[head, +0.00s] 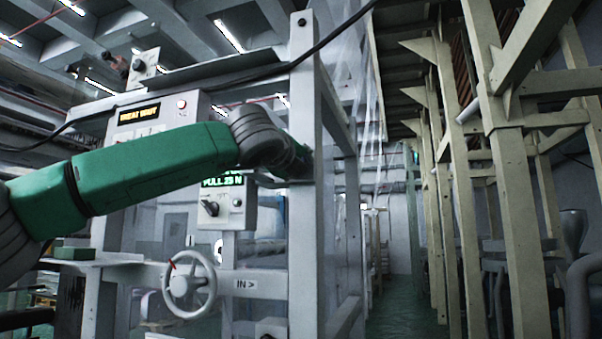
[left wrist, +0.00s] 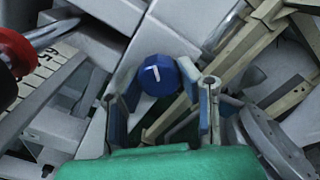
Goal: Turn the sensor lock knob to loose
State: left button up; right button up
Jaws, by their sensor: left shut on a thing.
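The sensor lock knob appears to be the round blue knob (left wrist: 158,75) with a white pointer line, in the left wrist view. My left gripper (left wrist: 162,82) has its fingers on both sides of this knob and is shut on it. The pointer line runs roughly upright in that picture; no loose or tight label is readable. In the head view my green left arm reaches across to the grey machine frame, where its fingers and the knob are hidden around the front post. My right gripper is not in view.
A grey handwheel (head: 188,284) sits low on the machine. A small box (head: 228,208) has a dark selector and a green-lit display. An upper panel (head: 158,112) has an orange display. Beige posts (head: 515,200) line the right; the green aisle floor (head: 400,305) looks clear.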

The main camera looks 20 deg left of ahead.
pick_arm(q)
jog(key=shift+a+r, duration=0.25)
jog(key=o, duration=1.2)
jog(key=shift+c, duration=0.2)
jog(key=shift+s+a, duration=0.1)
jog(key=shift+f, duration=0.1)
jog(key=s, duration=1.2)
jog(key=shift+a+f, duration=0.3)
jog(key=shift+f, duration=0.05)
jog(key=shift+w, duration=0.1)
